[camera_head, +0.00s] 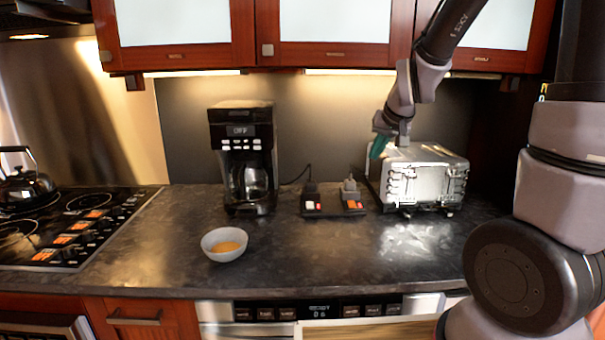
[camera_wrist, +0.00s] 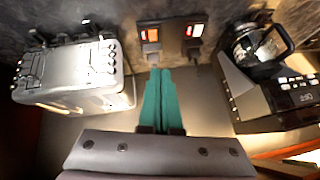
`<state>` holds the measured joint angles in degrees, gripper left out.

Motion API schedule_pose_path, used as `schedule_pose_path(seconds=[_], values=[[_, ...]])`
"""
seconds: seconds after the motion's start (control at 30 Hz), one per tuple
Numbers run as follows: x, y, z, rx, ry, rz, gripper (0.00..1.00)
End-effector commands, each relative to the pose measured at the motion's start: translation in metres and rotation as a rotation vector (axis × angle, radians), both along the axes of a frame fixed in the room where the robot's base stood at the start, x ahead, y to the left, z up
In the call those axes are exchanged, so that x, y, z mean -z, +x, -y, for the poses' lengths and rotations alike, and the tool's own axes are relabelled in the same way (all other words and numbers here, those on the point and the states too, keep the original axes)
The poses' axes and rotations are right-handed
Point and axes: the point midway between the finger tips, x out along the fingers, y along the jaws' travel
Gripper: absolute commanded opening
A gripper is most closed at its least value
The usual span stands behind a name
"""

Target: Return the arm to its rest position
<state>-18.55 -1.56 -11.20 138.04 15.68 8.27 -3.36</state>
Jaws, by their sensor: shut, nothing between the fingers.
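My gripper (camera_head: 378,147) hangs at the end of my arm above the back left part of the toaster in the head view. In the wrist view its teal fingers (camera_wrist: 161,100) lie together, shut with nothing between them. The fingers point toward the power strip and plugs on the counter, and appear apart from everything around them. The silver toaster (camera_head: 424,180) stands upright on the counter; it also shows at the left of the wrist view (camera_wrist: 75,78).
A black coffee maker (camera_head: 243,150) stands left of a power strip (camera_head: 333,203) with plugs. A white bowl (camera_head: 212,248) with orange contents sits near the front. Wooden cabinets (camera_head: 335,35) hang overhead. A kettle (camera_head: 25,186) stands on the stove. The counter front right of the bowl is clear.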

Motion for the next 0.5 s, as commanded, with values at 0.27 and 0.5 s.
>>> schedule_pose_path(seconds=[0.27,0.5], values=[[-0.091,-0.092,0.020,0.063,0.133,-0.014,0.00],[-0.127,-0.172,0.029,0.123,0.167,-0.031,0.00]])
